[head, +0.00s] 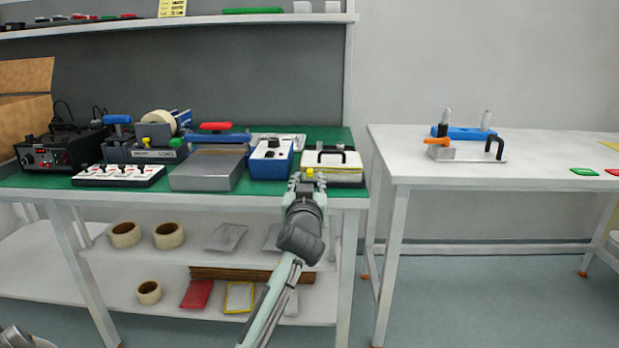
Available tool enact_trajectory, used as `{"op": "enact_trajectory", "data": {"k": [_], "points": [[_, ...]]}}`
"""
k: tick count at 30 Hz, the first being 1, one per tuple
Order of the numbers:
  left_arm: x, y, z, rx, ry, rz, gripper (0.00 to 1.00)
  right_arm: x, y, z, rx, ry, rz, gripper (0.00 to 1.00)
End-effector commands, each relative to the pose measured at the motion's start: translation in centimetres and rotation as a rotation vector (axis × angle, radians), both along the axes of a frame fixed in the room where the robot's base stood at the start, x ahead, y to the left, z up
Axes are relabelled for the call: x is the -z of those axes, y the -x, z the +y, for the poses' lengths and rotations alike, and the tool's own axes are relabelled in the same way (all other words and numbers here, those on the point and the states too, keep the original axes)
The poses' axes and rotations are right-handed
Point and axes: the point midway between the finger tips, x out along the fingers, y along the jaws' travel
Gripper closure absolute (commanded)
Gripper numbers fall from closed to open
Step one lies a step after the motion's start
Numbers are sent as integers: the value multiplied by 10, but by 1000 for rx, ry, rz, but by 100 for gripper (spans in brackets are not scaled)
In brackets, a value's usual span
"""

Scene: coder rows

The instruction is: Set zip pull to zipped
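A white case (345,171) with a yellow band and a black handle on top stands at the right front of the green bench. A small yellow tab (309,172), which looks like the zip pull, shows at its front left corner. The tab appears between or just beyond the fingertips. I cannot tell whether the fingers touch it or grip it. The gripper hides the lower left corner of the case.
A blue and white box (270,160) stands close on the left of the case, beside a grey metal box (208,170). The green bench (354,195) ends just right of the case. A white table (420,172) stands beyond a floor gap.

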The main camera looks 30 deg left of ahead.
Motion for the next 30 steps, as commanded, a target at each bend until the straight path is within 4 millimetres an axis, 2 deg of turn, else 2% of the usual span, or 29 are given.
{"op": "enact_trajectory", "data": {"k": [3, 7, 17, 26, 30], "points": [[0, -16, 10, 0, -3, 2, 66, 1, 1, -1, 2, 2, 5, 70], [1, -27, 16, 1, 0, 1, 66, 1, 2, -1, 3, 3, 8, 70], [1, -31, 19, 1, 0, 2, 66, 1, 2, -1, 3, 3, 9, 70], [1, -31, 19, 1, 1, 3, 100, 2, 2, -1, 3, 3, 10, 70], [1, -31, 19, 1, 1, 3, 100, 2, 2, -1, 3, 3, 9, 70]]}}
